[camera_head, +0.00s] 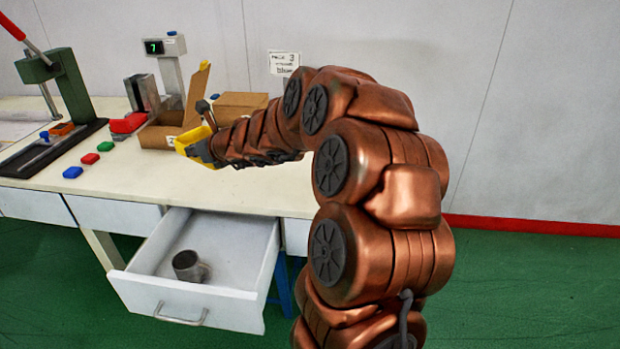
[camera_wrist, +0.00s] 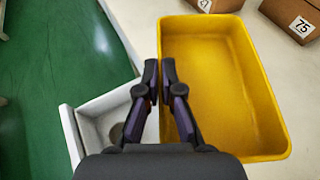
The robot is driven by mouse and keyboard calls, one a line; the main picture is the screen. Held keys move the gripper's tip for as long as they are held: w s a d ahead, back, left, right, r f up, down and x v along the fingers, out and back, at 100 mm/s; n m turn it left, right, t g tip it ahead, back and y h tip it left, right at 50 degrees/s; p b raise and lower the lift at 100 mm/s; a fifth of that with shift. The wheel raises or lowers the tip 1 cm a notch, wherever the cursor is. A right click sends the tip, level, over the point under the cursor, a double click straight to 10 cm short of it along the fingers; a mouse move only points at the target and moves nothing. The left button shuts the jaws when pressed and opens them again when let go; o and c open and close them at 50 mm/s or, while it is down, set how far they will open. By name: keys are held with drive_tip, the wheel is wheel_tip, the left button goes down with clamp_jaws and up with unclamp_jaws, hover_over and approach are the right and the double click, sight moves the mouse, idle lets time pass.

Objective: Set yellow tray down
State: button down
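The yellow tray (camera_wrist: 225,80) is empty and fills the right middle of the wrist view. In the head view the yellow tray (camera_head: 190,139) shows at the end of my arm, over the white table and partly hidden by my gripper. My gripper (camera_wrist: 159,68) has its two fingers close together on either side of the tray's left wall, pinching it. The head view does not show clearly whether the tray's bottom touches the tabletop.
An open cardboard box (camera_head: 158,135) and a closed one (camera_head: 240,104) stand close behind the tray. Red, green and blue blocks (camera_head: 90,159) and a green press (camera_head: 62,78) are at left. The open drawer (camera_head: 222,285) holds a grey mug (camera_head: 187,265). The tabletop (camera_head: 140,178) in front is clear.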

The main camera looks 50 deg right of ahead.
drive_tip(key=s+d+r+m+h, duration=0.1)
drive_tip(key=s+d, duration=0.1)
drive_tip(key=d, duration=0.6)
drive_tip(key=s+d+r+m+h, duration=0.1)
drive_tip(key=s+d+h, duration=0.15)
drive_tip(key=d, duration=0.55)
drive_tip(key=m, duration=0.2)
hover_over(298, 186)
drive_tip(key=shift+h, duration=0.35)
wheel_tip(298, 186, down, 17)
drive_tip(key=b, duration=0.6)
drive_tip(key=shift+d+f, duration=0.1)
drive_tip(key=shift+f, duration=0.05)
drive_tip(key=shift+f+b, duration=0.25)
drive_tip(key=shift+b, duration=0.25)
drive_tip(key=c, duration=1.3)
unclamp_jaws()
drive_tip(key=shift+r, duration=0.1)
drive_tip(key=shift+r+p, duration=0.2)
drive_tip(key=shift+p, duration=0.1)
drive_tip(key=p+v, duration=0.2)
drive_tip(key=v, duration=1)
